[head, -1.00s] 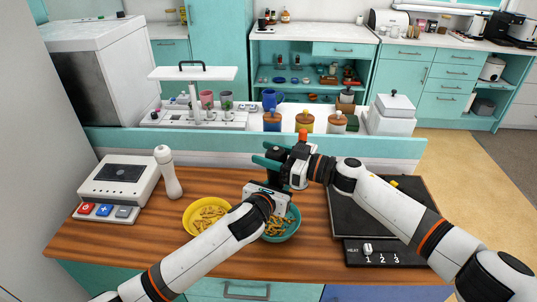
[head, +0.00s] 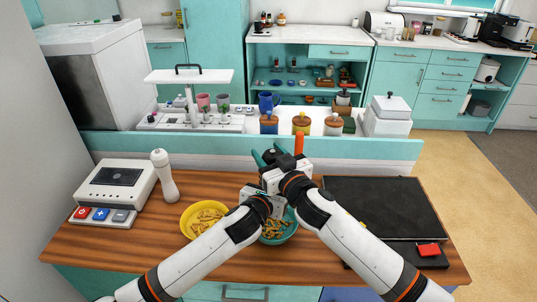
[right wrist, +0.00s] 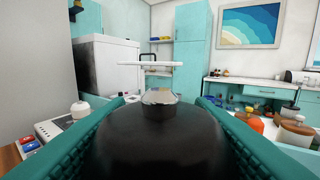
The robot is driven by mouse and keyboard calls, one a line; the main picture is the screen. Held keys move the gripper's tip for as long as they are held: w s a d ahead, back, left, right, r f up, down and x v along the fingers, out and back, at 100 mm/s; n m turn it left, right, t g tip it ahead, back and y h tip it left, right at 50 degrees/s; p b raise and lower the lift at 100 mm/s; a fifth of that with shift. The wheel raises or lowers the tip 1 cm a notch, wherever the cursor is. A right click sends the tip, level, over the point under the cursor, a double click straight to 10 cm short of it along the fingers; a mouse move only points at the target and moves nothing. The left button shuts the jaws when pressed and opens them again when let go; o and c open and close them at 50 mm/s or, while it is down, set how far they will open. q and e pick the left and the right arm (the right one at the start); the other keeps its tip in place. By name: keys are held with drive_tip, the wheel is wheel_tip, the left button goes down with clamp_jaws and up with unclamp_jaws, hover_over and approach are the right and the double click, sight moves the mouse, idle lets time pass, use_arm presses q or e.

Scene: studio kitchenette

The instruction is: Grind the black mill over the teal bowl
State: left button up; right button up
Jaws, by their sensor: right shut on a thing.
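The teal bowl (head: 288,229) holds orange-brown pieces and stands on the wooden counter, partly hidden by my arms. The black mill (head: 270,155) is above the bowl's far side; its lower body is hidden. My right gripper (head: 270,158) is shut on the mill's upper part, with teal fingers on both sides. The right wrist view shows the mill's dark rounded top (right wrist: 155,135) and silver knob between the fingers. My left gripper (head: 264,188) is just below the right one, near the mill's lower part. Its fingers are hidden, so its grip cannot be told.
A yellow bowl (head: 187,220) of similar pieces is close left of the teal bowl. A white mill (head: 166,180) stands beside a scale-like device (head: 115,187) with coloured buttons. A black hot plate (head: 385,205) lies on the right. A raised ledge (head: 370,147) runs behind the counter.

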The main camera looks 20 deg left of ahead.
idle(0.4)
drive_tip(key=o, duration=1)
drive_tip(key=shift+d, duration=0.1)
drive_tip(key=v, duration=1.2)
drive_tip(key=shift+s+r, duration=0.15)
